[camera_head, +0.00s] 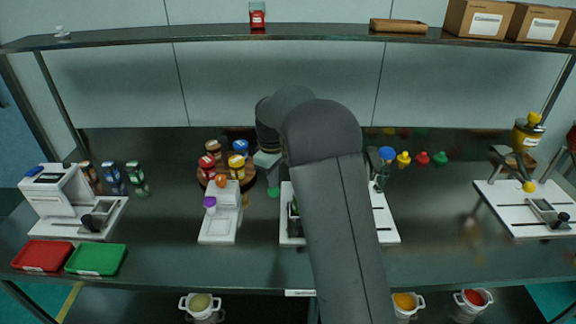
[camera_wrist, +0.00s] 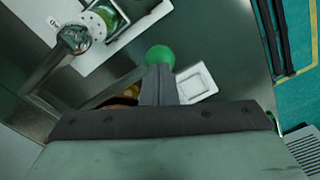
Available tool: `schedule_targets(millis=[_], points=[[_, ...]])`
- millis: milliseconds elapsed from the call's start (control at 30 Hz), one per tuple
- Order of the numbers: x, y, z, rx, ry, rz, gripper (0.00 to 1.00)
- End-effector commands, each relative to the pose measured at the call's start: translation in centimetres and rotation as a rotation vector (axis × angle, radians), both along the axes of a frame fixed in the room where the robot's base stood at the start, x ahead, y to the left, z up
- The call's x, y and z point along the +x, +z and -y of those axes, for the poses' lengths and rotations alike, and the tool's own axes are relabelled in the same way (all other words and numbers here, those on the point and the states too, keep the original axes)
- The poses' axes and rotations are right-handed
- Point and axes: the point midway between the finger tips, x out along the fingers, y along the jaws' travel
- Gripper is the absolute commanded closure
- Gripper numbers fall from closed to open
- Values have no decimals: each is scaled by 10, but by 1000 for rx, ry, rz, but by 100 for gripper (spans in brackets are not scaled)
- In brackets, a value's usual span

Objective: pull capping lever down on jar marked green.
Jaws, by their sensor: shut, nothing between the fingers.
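A green ball-shaped knob (camera_head: 272,192) shows just below my gripper (camera_head: 268,166) in the head view. In the wrist view the green knob (camera_wrist: 160,56) sits right at the tips of my gripper (camera_wrist: 158,82), whose fingers are closed together. I cannot tell whether they touch it. A bar seems to run close by the knob, but its join is hidden. A jar with green (camera_wrist: 110,18) stands on a white board at the upper left of the wrist view, beside a round metal part (camera_wrist: 75,38). My arm hides most of the white board (camera_head: 388,232) in the head view.
A small white device (camera_head: 220,222) stands left of the green knob, with a round rack of coloured-lid jars (camera_head: 215,170) behind it. A second white-board station (camera_head: 500,205) is at the right. Red (camera_head: 42,256) and green trays (camera_head: 96,260) lie at the front left. A shelf (camera_head: 200,40) spans above.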

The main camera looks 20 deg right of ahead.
Motion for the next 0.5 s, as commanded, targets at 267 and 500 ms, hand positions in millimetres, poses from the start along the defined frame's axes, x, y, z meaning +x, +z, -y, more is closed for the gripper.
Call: schedule_targets(millis=[267, 500], points=[[0, -13, 0, 0, 0, 0, 100], [0, -23, 0, 0, 0, -1, 100]])
